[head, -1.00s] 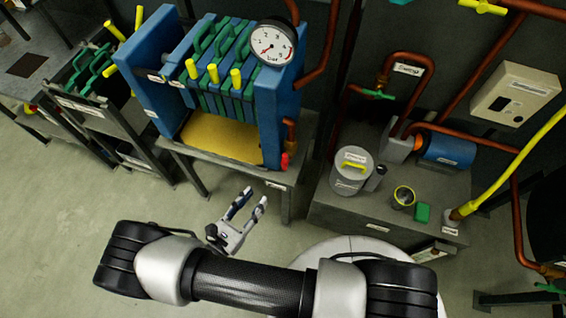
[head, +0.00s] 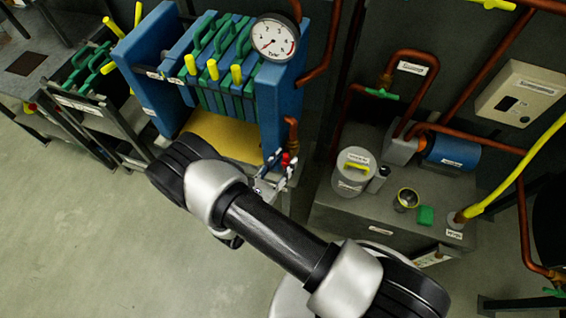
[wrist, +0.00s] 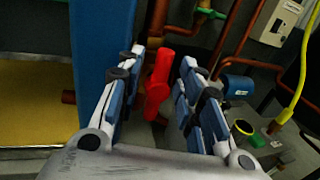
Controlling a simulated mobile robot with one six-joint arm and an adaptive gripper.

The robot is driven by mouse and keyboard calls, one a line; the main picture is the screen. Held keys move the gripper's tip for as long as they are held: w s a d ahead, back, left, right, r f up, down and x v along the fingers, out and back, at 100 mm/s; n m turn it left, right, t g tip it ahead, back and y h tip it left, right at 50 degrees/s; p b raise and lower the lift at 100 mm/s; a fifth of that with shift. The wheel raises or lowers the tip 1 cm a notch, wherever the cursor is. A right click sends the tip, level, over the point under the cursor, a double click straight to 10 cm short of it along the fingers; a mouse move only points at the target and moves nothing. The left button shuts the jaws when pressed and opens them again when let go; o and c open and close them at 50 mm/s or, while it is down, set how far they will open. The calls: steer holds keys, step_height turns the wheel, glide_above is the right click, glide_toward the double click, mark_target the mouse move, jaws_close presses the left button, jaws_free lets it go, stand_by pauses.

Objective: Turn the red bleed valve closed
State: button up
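The red bleed valve (head: 286,159) is a small red handle at the lower right corner of the blue filter press, below a copper pipe. In the wrist view the red handle (wrist: 158,84) stands roughly upright, slightly tilted, between my gripper's two fingers. My gripper (wrist: 160,75) is open, with one finger on each side of the handle and visible gaps to both.
The blue press frame (wrist: 92,55) stands close beside the left finger. A copper pipe (head: 291,132) runs just above the valve. A pressure gauge (head: 275,37) tops the press. A grey lidded canister (head: 351,178) and a blue motor (head: 452,151) stand on the right bench.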

steer(key=shift+c, duration=0.3)
jaws_close()
